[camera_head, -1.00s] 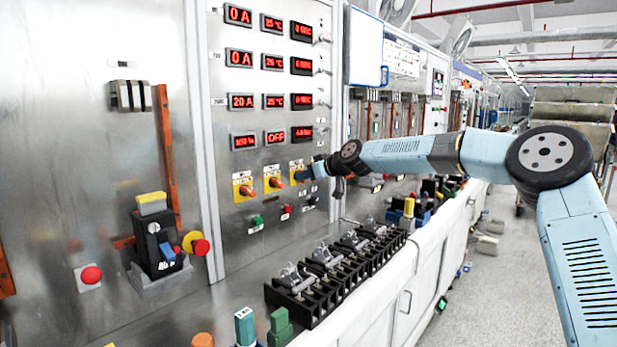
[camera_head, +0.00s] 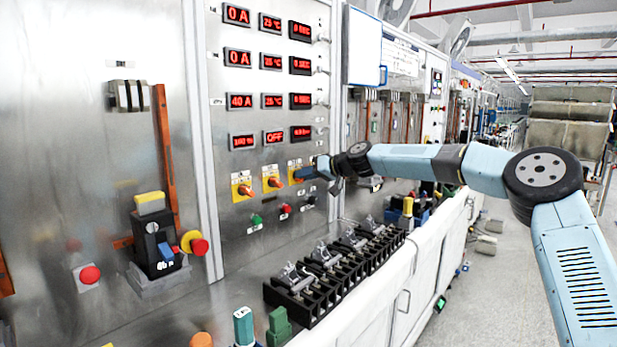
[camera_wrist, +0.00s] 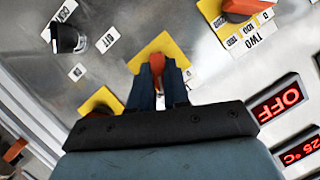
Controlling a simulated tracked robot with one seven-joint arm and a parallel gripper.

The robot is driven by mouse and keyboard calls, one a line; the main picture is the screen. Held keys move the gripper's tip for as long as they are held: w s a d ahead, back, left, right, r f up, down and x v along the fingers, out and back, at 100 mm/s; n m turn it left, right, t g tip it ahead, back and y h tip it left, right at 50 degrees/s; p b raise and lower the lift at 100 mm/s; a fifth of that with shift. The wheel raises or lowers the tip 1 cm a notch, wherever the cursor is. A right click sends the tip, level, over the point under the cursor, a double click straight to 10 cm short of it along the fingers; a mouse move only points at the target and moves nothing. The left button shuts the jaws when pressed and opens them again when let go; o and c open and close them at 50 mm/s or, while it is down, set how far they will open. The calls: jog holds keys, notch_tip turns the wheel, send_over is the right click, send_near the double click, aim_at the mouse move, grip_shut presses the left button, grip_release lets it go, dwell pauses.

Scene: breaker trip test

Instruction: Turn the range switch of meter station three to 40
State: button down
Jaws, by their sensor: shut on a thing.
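Orange range switches on yellow plates sit in a row on the steel panel; the left one (camera_head: 244,187) and the middle one (camera_head: 272,180) are clear of my gripper. My gripper (camera_head: 306,173) is at the right-hand switch (camera_head: 295,167). In the wrist view, my gripper (camera_wrist: 157,88) is shut on that switch's orange handle (camera_wrist: 157,64), one dark finger on each side. The neighbouring switch, labelled TWO (camera_wrist: 262,34), is apart from my fingers. The third-row display (camera_head: 241,101) reads 40 A. The dial marks of the held switch are hidden.
An OFF display (camera_head: 274,137) sits above the switches; green and red buttons (camera_head: 286,209) sit below.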

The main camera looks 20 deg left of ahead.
jog(key=shift+s+a+f+m+g+y, duration=0.15)
jog(key=shift+m+g+y, duration=0.25)
jog(key=shift+m+g, duration=0.3)
jog(key=shift+m, duration=0.3)
jog(key=c, duration=1.2)
grip_release()
jog(key=shift+o, duration=0.5)
jog(key=shift+d, duration=0.25)
jog(key=v, duration=1.3)
jog(key=shift+d, duration=0.25)
